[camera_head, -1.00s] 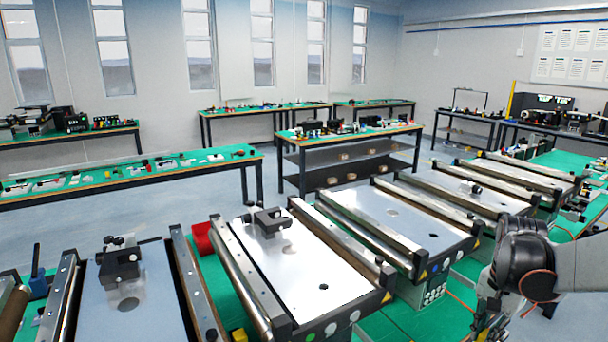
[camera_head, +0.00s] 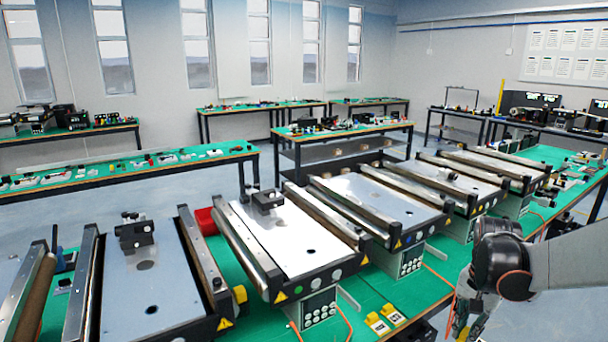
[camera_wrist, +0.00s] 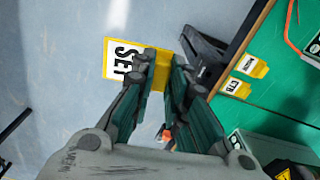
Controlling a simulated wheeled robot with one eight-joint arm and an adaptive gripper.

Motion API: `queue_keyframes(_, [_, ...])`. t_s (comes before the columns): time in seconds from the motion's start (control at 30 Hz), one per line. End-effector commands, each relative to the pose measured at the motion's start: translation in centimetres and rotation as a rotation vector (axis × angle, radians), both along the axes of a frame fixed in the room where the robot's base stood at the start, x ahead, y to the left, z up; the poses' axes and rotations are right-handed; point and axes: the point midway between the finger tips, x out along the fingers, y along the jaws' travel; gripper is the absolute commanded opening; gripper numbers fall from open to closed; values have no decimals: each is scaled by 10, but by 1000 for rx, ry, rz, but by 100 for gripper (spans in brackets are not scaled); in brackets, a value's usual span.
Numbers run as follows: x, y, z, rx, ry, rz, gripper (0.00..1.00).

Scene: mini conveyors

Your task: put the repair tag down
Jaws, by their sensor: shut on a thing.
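My gripper (camera_wrist: 168,78) is shut on a yellow-edged tag (camera_wrist: 118,58) with a white face and large black letters that read like "SET". The fingers cover part of the tag, so its full wording is hidden. In the wrist view it shows against the grey floor, left of the edge of the green bench (camera_wrist: 287,88). In the head view my gripper (camera_head: 463,325) is at the lower right, beyond the bench's front edge, and the tag cannot be made out. Two small yellow tags (camera_head: 377,323) lie on the bench; the wrist view also shows them (camera_wrist: 238,90).
Several mini conveyors (camera_head: 300,237) stand in a row on the bench. A red bin (camera_head: 206,221) sits between two of them. An orange cable (camera_wrist: 288,30) runs over the bench. Bare green top shows around the two small tags.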

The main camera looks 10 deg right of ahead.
Motion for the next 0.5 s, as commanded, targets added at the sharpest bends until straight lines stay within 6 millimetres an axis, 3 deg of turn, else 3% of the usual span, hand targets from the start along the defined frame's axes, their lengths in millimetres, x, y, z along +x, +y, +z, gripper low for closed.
queue_keyframes(0.27, [27, 43, -20, 1, 0, 199, 0])
queue_keyframes(0.37, [39, 66, -30, 1, 0, 303, 0])
queue_keyframes(0.5, [59, 114, -51, 3, 1, 508, 0])
